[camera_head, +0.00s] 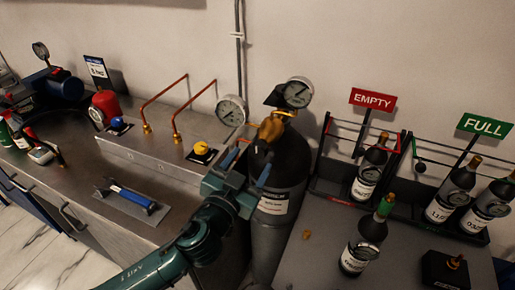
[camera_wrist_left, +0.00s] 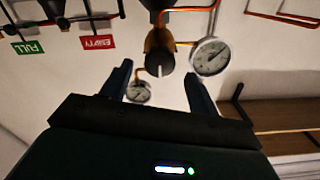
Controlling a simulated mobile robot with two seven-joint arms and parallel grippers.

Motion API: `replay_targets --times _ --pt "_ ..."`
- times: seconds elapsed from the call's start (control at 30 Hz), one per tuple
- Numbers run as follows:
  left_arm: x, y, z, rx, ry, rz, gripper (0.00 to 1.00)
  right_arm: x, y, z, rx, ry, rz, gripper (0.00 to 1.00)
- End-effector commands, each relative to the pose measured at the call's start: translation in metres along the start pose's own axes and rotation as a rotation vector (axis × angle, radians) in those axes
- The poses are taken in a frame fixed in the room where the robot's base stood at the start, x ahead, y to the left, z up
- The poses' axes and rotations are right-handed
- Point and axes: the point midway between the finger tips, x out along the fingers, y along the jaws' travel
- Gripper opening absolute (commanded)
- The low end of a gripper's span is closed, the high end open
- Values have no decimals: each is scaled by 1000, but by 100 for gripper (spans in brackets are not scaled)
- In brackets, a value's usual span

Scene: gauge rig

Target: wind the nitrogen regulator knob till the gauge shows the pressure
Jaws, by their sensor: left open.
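The nitrogen regulator (camera_head: 270,128) is a brass body on top of a dark grey cylinder (camera_head: 272,225) with a white label. Its dark knob (camera_head: 258,153) faces my left gripper; in the left wrist view the knob (camera_wrist_left: 159,64) shows a pale line on its face. One round white gauge (camera_head: 298,92) sits above the regulator, and another gauge (camera_head: 231,110) is to its left. Their readings are too small to tell. My left gripper (camera_head: 245,172) is open just short of the knob. In the left wrist view its fingertips (camera_wrist_left: 157,71) are apart, with the knob beyond and between them. My right gripper is out of view.
A yellow knob (camera_head: 201,148) and copper pipes stand on the steel bench at left, with a blue-handled tool (camera_head: 130,196). At right are racks of bottles under an EMPTY sign (camera_head: 373,99) and a FULL sign (camera_head: 485,127). A loose bottle (camera_head: 363,245) stands in front.

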Motion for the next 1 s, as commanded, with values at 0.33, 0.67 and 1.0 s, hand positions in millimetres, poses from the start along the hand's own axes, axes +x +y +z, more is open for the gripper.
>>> replay_targets --times 0.33,0.67,1.0 --pt "46 0 0 -1 0 1 60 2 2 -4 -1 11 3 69" --pt "49 0 0 0 -1 1 60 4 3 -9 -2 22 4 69" --pt "49 0 0 0 -1 0 33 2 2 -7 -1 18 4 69"
